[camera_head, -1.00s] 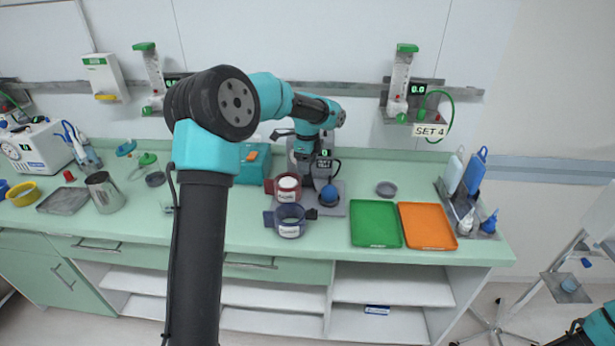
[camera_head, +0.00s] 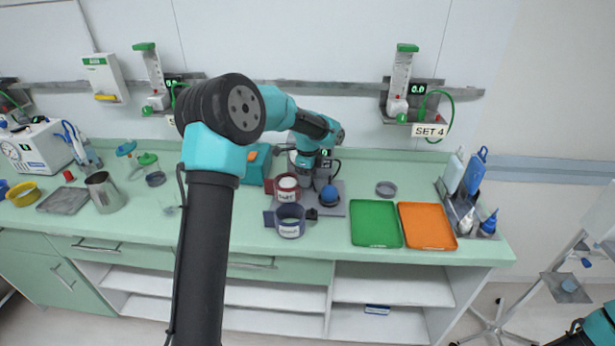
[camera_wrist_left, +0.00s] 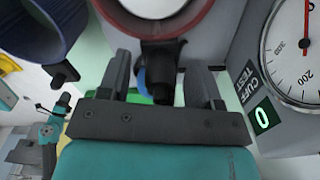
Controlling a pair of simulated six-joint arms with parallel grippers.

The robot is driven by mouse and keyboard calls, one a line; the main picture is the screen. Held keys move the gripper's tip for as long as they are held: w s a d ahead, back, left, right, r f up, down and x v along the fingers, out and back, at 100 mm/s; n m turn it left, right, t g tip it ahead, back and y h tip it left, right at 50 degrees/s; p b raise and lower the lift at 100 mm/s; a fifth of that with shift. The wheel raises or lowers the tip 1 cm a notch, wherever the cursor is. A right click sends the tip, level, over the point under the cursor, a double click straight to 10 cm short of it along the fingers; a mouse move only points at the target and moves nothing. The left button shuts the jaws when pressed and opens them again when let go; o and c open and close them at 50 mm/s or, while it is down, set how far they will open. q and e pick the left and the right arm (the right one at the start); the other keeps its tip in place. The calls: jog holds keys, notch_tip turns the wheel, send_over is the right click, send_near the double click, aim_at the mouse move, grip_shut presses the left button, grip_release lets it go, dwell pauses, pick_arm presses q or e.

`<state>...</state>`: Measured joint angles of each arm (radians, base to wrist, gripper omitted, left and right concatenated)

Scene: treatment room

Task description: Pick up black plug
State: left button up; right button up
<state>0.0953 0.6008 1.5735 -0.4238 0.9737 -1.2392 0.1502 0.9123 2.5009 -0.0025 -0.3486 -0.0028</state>
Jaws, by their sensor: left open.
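A black plug (camera_wrist_left: 160,77) shows in the left wrist view below a red cuff ring (camera_wrist_left: 158,28), between the fingers of my left gripper (camera_wrist_left: 158,82). The gripper is open, with a finger on either side of the plug; I cannot tell whether either touches it. A blue thing shows partly behind the plug. In the head view my left gripper (camera_head: 312,176) is beside the red cuff ring (camera_head: 287,187), in front of the gauge unit; the plug is hard to make out there. A blue cuff ring (camera_head: 290,221) stands nearer, with a dark stub.
A gauge unit (camera_wrist_left: 291,58) is close on the right in the wrist view. A blue bulb (camera_head: 329,195) sits on the grey base. Green (camera_head: 376,224) and orange (camera_head: 427,226) trays lie empty to the right. My right arm (camera_head: 598,328) shows at the lower right corner.

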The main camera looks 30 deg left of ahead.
pick_arm(q)
jog(key=shift+c, duration=0.4)
jog(key=c, duration=1)
jog(key=shift+r, duration=0.15)
jog(key=shift+r, duration=1.7)
jog(key=s+d, duration=0.2)
jog(key=s, duration=0.2)
jog(key=s+d+r, duration=0.1)
jog(key=s+d, duration=0.2)
jog(key=s, duration=0.2)
jog(key=s+d, duration=0.3)
jog(key=s, duration=0.1)
jog(key=shift+s+d+r, duration=0.15)
jog(key=shift+s+r, duration=0.05)
jog(key=shift+s, duration=0.15)
